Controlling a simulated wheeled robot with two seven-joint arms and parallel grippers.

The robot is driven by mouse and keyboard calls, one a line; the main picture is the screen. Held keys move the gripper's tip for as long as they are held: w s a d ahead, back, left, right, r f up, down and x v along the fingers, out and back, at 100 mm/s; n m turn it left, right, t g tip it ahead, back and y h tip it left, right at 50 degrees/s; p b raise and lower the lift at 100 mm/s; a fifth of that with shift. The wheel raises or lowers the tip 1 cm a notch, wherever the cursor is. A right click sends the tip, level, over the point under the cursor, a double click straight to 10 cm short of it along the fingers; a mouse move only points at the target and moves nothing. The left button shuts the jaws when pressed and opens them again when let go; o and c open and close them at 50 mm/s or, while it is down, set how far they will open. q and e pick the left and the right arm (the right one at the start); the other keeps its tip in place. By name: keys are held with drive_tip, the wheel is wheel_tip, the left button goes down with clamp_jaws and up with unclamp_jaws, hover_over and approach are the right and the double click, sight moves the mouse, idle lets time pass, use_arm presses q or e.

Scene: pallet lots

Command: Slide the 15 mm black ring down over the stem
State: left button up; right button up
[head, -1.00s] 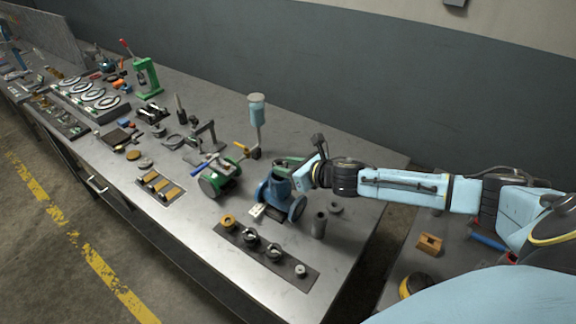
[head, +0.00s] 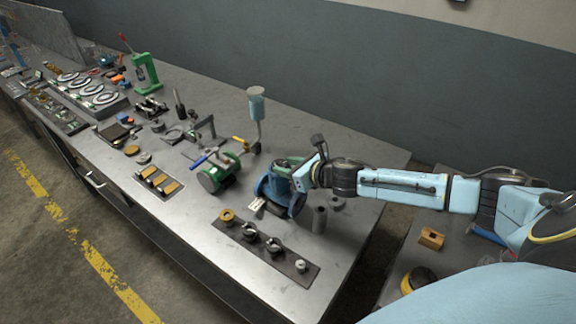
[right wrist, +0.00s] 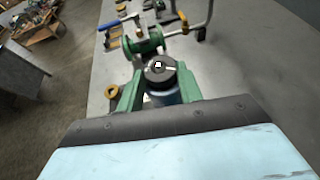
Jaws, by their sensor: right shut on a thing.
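My right gripper (right wrist: 158,88), with green fingers, is shut on the black ring (right wrist: 160,73) in the right wrist view. The pale square end of the stem (right wrist: 158,64) shows in the middle of the ring. How far down the stem the ring sits is hidden. In the head view the right gripper (head: 287,166) is over the top of the blue valve body (head: 272,190) on the bench and covers the ring and stem there. Part of the blue body shows below the ring in the wrist view (right wrist: 165,98). My left gripper is not in view.
A green valve (head: 222,176) with a blue-handled lever stands to the left. A dark tray (head: 236,236) with several rings lies in front. A grey cylinder (head: 320,220) stands close at the right. The bench (head: 180,225) is bare at its front left.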

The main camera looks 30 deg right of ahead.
drive_tip(key=o, duration=1.1)
drive_tip(key=shift+o, duration=0.5)
drive_tip(key=o, duration=0.3)
drive_tip(key=shift+r, duration=0.1)
wheel_tip(320, 180, up, 5)
drive_tip(key=p, duration=0.5)
drive_tip(key=shift+r+p, duration=0.65)
drive_tip(key=shift+r, duration=0.3)
